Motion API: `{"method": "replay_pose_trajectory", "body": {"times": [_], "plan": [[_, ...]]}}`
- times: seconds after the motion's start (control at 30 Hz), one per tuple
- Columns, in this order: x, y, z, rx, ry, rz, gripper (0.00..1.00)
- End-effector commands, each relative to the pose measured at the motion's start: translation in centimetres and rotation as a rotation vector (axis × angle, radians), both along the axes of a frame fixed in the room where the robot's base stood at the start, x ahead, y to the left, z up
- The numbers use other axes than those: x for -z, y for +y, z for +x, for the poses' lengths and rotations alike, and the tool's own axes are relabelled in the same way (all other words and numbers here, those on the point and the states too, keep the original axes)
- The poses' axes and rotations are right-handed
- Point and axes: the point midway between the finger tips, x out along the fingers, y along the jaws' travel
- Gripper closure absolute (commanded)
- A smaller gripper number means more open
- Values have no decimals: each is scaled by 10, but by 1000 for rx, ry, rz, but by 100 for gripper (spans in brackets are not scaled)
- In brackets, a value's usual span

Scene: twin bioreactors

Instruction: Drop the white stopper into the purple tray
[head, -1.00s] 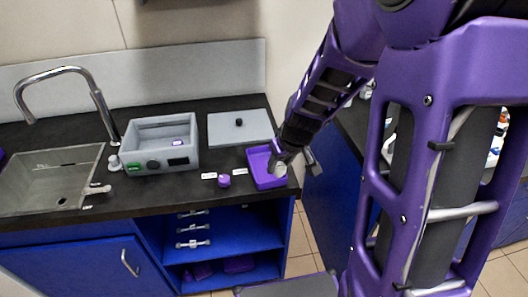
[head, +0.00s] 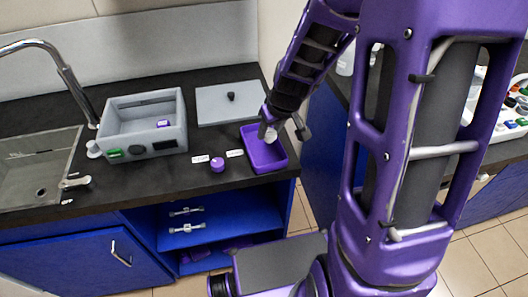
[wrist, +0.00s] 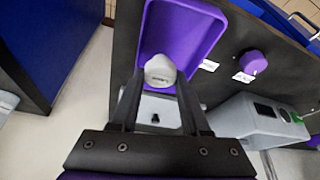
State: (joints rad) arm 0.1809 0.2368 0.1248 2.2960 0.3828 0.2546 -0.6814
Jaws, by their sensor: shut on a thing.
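The purple tray (head: 262,158) sits on the dark counter near its right end. It also shows in the wrist view (wrist: 205,28). My gripper (wrist: 160,84) is shut on the white stopper (wrist: 160,70), which shows between the fingertips over the near end of the tray. In the head view the gripper (head: 268,134) is above the tray's back part, and the stopper is small and partly hidden by the fingers. I cannot tell exactly how high the stopper is above the tray floor.
A purple stopper (head: 217,164) stands beside white labels left of the tray. A grey bath (head: 140,112) and a grey lid with a black knob (head: 231,97) are behind. The sink (head: 38,165) is at left. The counter ends just right of the tray.

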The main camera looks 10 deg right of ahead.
Motion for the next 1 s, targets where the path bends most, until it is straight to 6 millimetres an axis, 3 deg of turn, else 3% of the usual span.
{"method": "replay_pose_trajectory", "body": {"times": [0.03,0.13,0.47,0.5,0.67,1.0], "plan": [[12,0,0,1,1,0,100],[20,0,0,1,0,0,100],[22,0,0,0,0,0,100],[22,0,0,0,0,0,49],[22,0,0,0,0,0,20],[19,0,0,0,0,0,19]]}}
